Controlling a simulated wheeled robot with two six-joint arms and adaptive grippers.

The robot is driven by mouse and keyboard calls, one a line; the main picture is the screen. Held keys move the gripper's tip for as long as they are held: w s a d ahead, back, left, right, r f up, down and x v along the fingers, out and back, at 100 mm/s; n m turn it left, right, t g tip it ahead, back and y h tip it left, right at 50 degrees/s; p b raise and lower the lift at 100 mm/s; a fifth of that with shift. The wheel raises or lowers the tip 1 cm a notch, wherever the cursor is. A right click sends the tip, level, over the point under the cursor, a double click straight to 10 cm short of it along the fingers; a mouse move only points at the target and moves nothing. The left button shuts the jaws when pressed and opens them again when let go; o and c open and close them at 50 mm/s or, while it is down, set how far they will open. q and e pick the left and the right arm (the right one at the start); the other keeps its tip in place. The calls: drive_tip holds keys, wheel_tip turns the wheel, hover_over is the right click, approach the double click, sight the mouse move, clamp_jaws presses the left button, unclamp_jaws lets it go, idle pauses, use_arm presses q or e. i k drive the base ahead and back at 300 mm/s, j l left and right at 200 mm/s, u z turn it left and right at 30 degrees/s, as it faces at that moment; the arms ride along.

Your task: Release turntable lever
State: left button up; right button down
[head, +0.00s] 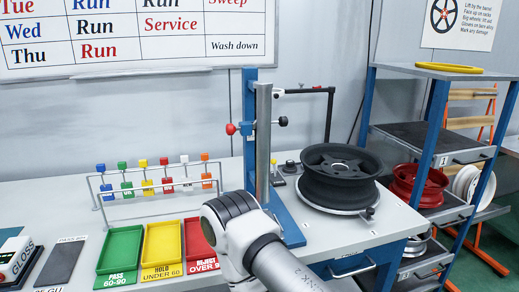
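A black wheel rim (341,170) lies flat on the round light-grey turntable (310,197) on the bench. A small dark piece (370,211) shows at the turntable's front right edge; I cannot tell whether it is the lever. A blue column (249,130) stands left of the turntable, with a red knob (231,129) and a black knob (283,121) on its sides. A yellow-tipped pin (273,164) and a dark round knob (290,164) sit behind the turntable's left side. My grippers are both out of view; one of my arms (250,245) shows only its links.
Green (120,252), yellow (162,247) and red (199,240) trays sit left of my arm. A wire rack (155,185) with coloured tags stands behind them. A blue-framed shelf (424,140) holds a red wheel (419,186) on the right.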

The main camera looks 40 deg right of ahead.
sight(274, 161)
drive_tip(key=l, duration=0.75)
drive_tip(key=k+l, duration=0.15)
drive_tip(key=l, duration=0.55)
drive_tip(key=u, duration=0.05)
